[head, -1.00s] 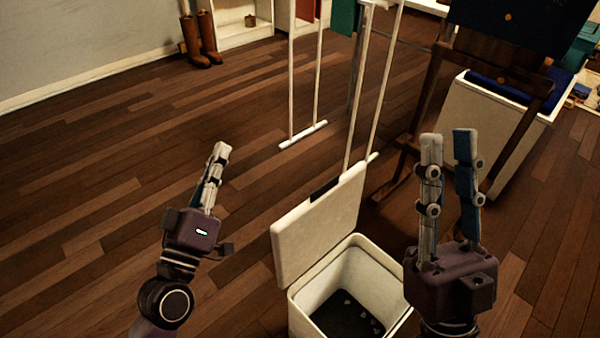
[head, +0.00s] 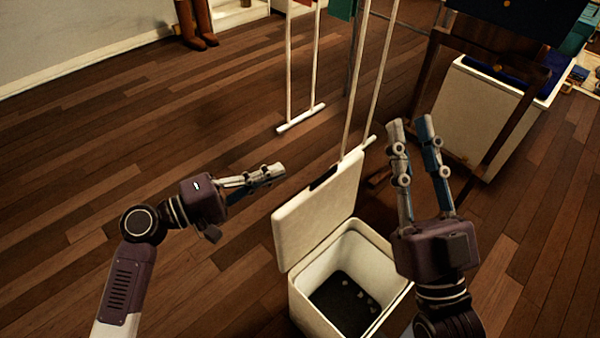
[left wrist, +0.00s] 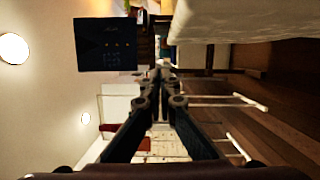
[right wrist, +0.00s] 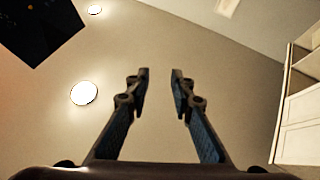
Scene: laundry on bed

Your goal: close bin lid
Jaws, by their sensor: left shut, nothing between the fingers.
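The white bin (head: 318,318) stands on the floor at the bottom middle of the head view. Small pale bits lie on the bin's dark bottom. My left gripper (head: 280,172) is shut and empty, pointing right, just left of and apart from the lid's upper edge. The left wrist view shows its fingers (left wrist: 162,78) together at the tips. My right gripper (head: 411,124) is open and empty, pointing up above the bin's right side; its fingers (right wrist: 160,73) are apart in the right wrist view.
A white clothes rack (head: 300,118) stands behind the lid, its foot close to it. A wooden easel-like frame (head: 425,85) and a white hamper (head: 478,115) are at the back right. Brown boots (head: 195,28) stand by the wall. The wooden floor at left is clear.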

